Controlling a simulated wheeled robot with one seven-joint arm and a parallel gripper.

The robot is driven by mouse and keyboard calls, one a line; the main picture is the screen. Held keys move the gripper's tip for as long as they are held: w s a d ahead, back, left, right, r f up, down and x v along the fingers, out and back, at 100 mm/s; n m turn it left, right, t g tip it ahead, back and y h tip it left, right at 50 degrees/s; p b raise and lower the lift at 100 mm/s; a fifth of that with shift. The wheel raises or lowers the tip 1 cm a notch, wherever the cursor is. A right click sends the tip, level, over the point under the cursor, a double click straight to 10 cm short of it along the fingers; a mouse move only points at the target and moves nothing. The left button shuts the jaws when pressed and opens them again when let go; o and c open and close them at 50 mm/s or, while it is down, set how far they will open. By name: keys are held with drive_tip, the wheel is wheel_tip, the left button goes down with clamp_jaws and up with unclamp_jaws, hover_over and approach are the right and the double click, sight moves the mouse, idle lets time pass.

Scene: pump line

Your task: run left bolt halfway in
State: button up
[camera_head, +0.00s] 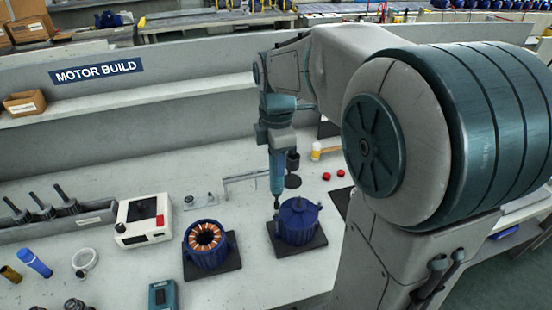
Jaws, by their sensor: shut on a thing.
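My gripper (276,148) points straight down and is shut on a teal driver-like tool (277,172). The dark bit of the tool reaches down to the left edge of a closed blue motor housing (298,222). I cannot tell whether the bit touches a bolt there. The left bolt is too small or hidden to make out. The housing stands upright on a dark square mat (316,243).
A second blue motor (208,249) with copper windings showing stands on a dark mat to the left. A white box with a red button (143,221) is farther left.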

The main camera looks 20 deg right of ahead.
drive_tip(key=shift+f+b, duration=0.6)
drive_tip(key=shift+f, duration=0.6)
idle(3.4)
